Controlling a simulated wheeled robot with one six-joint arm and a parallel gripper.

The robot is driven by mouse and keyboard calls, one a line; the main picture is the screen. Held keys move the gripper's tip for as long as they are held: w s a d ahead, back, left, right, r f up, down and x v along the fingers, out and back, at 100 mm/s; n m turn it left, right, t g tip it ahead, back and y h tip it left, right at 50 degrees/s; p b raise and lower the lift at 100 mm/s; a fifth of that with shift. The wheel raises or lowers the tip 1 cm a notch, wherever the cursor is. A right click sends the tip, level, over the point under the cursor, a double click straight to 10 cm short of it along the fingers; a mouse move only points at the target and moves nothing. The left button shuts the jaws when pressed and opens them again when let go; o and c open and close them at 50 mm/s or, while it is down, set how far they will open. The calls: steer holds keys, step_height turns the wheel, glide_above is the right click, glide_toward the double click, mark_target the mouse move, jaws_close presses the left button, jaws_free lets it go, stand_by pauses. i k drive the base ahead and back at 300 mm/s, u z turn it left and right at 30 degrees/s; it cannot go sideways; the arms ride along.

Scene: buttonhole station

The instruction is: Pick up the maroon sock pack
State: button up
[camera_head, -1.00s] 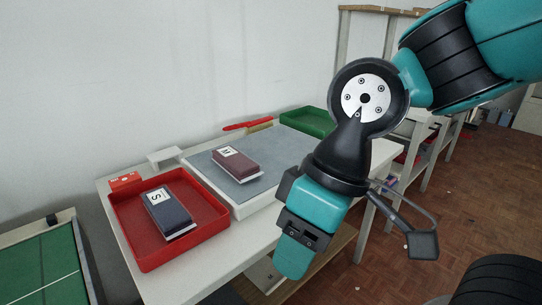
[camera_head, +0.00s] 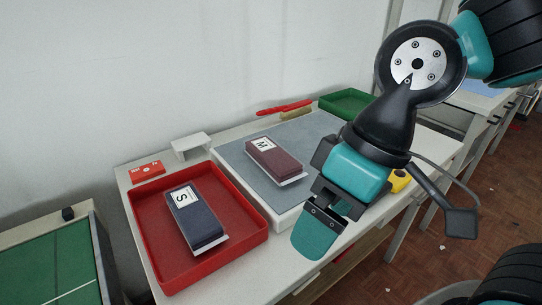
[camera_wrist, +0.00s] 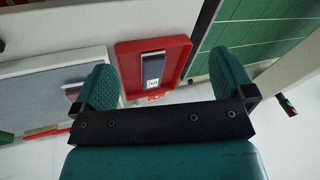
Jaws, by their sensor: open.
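The maroon sock pack (camera_head: 275,158) lies on the grey mat of a white raised board (camera_head: 238,153), its white label with an M facing up. My gripper (camera_head: 335,222) is open and empty, to the right of the maroon pack and in front of the board, apart from both. In the wrist view its two teal fingers (camera_wrist: 165,90) stand wide apart with nothing between them up close.
A red tray (camera_head: 146,223) left of the board holds a navy pack (camera_head: 197,217) labelled S. It also shows in the wrist view (camera_wrist: 127,60). A green tray (camera_head: 348,102), a red-handled brush (camera_head: 285,107) and a small white stand (camera_head: 192,143) are at the back.

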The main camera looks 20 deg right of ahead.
mark_target(283, 168)
steer(key=z, duration=1.75)
steer(key=i, duration=0.9)
steer(key=u, duration=2.9)
